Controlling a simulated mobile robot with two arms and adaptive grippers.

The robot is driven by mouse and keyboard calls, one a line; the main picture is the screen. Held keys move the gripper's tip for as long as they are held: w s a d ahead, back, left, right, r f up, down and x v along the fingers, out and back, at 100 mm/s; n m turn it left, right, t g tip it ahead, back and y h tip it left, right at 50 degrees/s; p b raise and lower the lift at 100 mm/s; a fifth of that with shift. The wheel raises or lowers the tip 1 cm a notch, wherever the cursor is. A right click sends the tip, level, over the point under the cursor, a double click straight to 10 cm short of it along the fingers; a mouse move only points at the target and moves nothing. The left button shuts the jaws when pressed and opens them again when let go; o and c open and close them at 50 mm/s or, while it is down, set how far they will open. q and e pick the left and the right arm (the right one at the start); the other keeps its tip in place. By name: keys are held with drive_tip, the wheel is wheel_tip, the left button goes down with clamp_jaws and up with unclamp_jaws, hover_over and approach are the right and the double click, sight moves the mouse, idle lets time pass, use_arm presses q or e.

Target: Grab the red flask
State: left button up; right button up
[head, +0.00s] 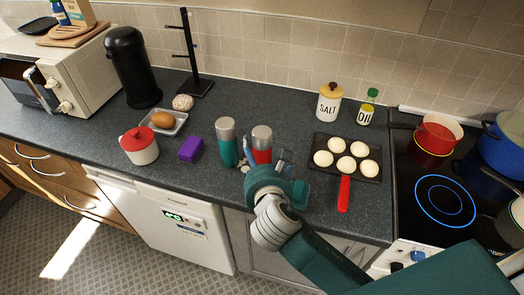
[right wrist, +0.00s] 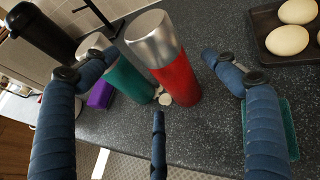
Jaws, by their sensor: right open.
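The red flask (head: 261,147) has a silver lid and stands upright on the dark counter. In the head view its lower part is partly hidden by my right gripper (head: 272,168). In the right wrist view the red flask (right wrist: 178,75) is between the spread fingers of my right gripper (right wrist: 165,90), which is open and not visibly touching it. A green flask (head: 227,143) with a silver lid stands just left of the red one; it also shows in the right wrist view (right wrist: 125,75). My left gripper is not in view.
A purple box (head: 191,149) and a red-lidded pot (head: 139,146) are left of the flasks. A pan (head: 322,143) of pale round buns with a red handle lies to the right, near the hob (head: 440,200). Small pale bits (right wrist: 164,98) lie between the flasks.

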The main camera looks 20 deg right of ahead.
sight(259, 154)
drive_tip(key=shift+w+d+f, duration=0.1)
drive_tip(key=shift+w+f, duration=0.05)
drive_tip(key=shift+w, duration=0.25)
drive_tip(key=p+x, duration=0.1)
drive_tip(key=x, duration=0.3)
drive_tip(key=shift+w+f, duration=0.25)
drive_tip(key=shift+w, duration=0.05)
drive_tip(key=c, duration=1.5)
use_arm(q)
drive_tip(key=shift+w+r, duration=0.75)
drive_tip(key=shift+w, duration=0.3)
use_arm(e)
drive_tip(key=shift+c, duration=0.3)
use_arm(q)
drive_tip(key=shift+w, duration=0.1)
